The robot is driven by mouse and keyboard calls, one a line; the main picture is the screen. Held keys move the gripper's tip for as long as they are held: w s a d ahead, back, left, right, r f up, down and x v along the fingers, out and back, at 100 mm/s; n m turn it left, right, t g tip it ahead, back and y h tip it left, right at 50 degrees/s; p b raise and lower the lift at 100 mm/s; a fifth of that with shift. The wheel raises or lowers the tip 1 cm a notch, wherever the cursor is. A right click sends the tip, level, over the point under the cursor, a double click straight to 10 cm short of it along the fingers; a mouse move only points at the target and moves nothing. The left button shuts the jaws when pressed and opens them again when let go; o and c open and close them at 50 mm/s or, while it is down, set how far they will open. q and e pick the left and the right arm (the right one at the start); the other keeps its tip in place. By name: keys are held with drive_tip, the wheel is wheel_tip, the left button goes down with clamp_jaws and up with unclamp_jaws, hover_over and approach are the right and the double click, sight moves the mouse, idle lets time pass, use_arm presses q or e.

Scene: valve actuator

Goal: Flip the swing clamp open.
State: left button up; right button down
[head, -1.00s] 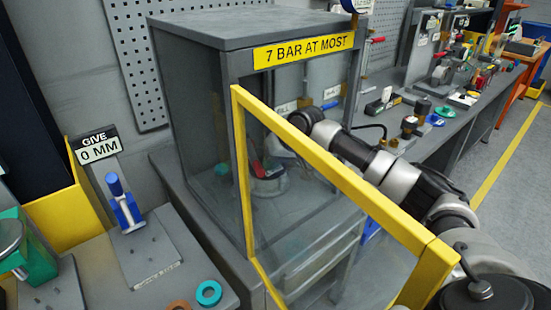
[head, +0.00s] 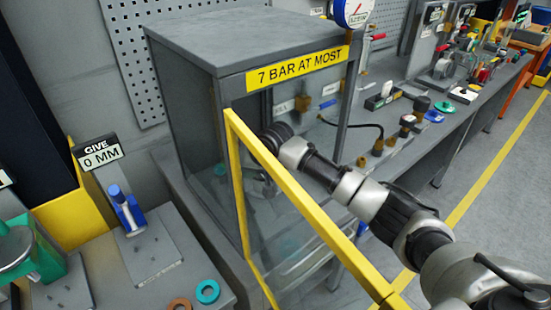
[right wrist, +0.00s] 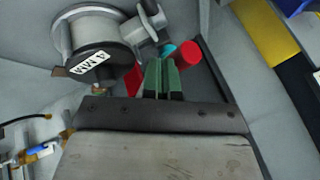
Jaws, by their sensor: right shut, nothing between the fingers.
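My right gripper (right wrist: 162,80) has green fingers that are pressed together and empty in the right wrist view. In the head view my right arm reaches into the grey cabinet behind the yellow-framed clear door, and its fingertips are hard to make out. Past the fingers is a grey round fixture (right wrist: 97,42) labelled 4 MM, with a metal block (right wrist: 148,22) beside it. A red round-ended part (right wrist: 188,52) lies just right of the fingertips, and another red part (right wrist: 134,80) shows at their left. I cannot tell which parts belong to the swing clamp. My left gripper is out of view.
The cabinet's yellow door frame (head: 300,205) stands close to my right arm. The cabinet (head: 185,110) has a 7 BAR AT MOST sign (head: 300,68). A bench of fittings (head: 400,130) is at right; a blue-handled fixture (head: 128,207) is at left.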

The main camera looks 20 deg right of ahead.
drive_tip(key=a, duration=0.2)
drive_tip(key=w+a+p, duration=0.1)
drive_tip(key=shift+w+a+r, duration=0.1)
drive_tip(key=shift+a+r, duration=0.05)
drive_tip(key=shift+a, duration=0.25)
drive_tip(key=shift+w+a+p, duration=0.3)
drive_tip(key=shift+w+a, duration=0.2)
drive_tip(key=shift+a, duration=0.3)
